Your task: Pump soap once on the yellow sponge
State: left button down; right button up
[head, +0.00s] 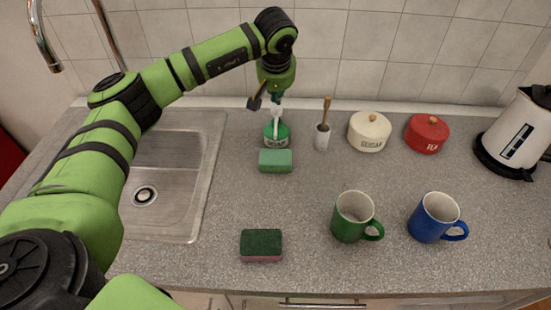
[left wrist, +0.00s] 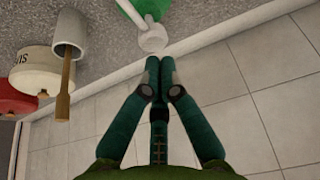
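The soap dispenser has a green body (head: 277,134) and a white pump head (head: 277,113). It stands at the back of the counter, right of the sink. My left gripper (head: 276,98) is above and slightly behind the pump head, pointing down. In the left wrist view its fingertips (left wrist: 160,62) are together and empty, close to the white pump top (left wrist: 152,40); I cannot tell if they touch it. A green sponge (head: 275,161) lies just in front of the dispenser. Another sponge (head: 261,244), dark green over pink, lies near the front edge. No yellow face shows. My right gripper is out of view.
A steel sink (head: 172,215) is at left. A brush in a white holder (head: 322,138), a sugar pot (head: 369,134), a red tea pot (head: 427,136) and a kettle (head: 514,135) stand at right. Green (head: 350,217) and blue mugs (head: 432,218) stand in front. The tiled wall is close behind.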

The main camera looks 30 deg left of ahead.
pick_arm(q)
jog(key=shift+r+p, duration=1.95)
jog(key=shift+r, duration=0.95)
